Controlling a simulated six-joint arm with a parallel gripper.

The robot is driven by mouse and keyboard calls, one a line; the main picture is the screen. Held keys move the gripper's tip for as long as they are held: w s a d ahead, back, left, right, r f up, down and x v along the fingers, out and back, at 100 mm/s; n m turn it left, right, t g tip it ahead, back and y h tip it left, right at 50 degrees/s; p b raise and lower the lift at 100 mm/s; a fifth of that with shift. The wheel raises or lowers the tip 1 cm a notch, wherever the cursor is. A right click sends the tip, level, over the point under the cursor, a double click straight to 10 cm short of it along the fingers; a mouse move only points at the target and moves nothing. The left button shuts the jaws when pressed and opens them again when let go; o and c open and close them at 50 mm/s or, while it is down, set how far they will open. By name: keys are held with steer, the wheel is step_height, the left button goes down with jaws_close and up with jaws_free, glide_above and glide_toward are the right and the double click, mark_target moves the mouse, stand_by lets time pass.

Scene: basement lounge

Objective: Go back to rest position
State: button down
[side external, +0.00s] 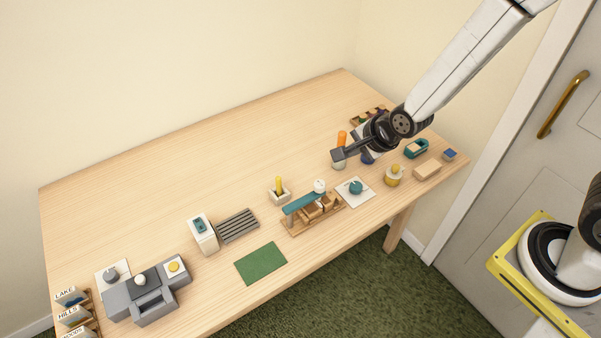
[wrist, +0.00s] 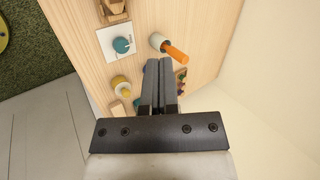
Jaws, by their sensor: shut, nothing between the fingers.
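My gripper (side external: 340,154) is at the right part of the wooden table (side external: 150,190) in the side view, above the tabletop. In the wrist view my gripper's fingers (wrist: 160,65) are together, with nothing between them. An orange-handled item in a pale cup (side external: 341,138) stands behind the fingertips in the side view. The same cup and orange handle (wrist: 172,50) show just right of the fingertips in the wrist view; I cannot tell whether they touch.
A white card with a teal knob (side external: 356,187), a yellow-topped jar (side external: 394,175), a teal box (side external: 416,148) and a wooden block (side external: 427,169) lie nearby. A grey stand (side external: 150,290) and a green mat (side external: 261,263) are further left. The table's back left is clear.

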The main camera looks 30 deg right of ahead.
steer(key=s+d+r+n+g, duration=0.2)
steer(key=s+d+n, duration=0.1)
steer(key=s+n, duration=0.3)
steer(key=s+d+r+n+g+h, duration=0.1)
steer(key=s+d+r+n+g, duration=0.1)
steer(key=s+n, duration=0.4)
steer(key=d+r+n, duration=0.1)
steer(key=d+n, duration=0.1)
steer(key=n, duration=0.2)
steer(key=shift+d+r, duration=0.2)
steer(key=shift+d, duration=0.1)
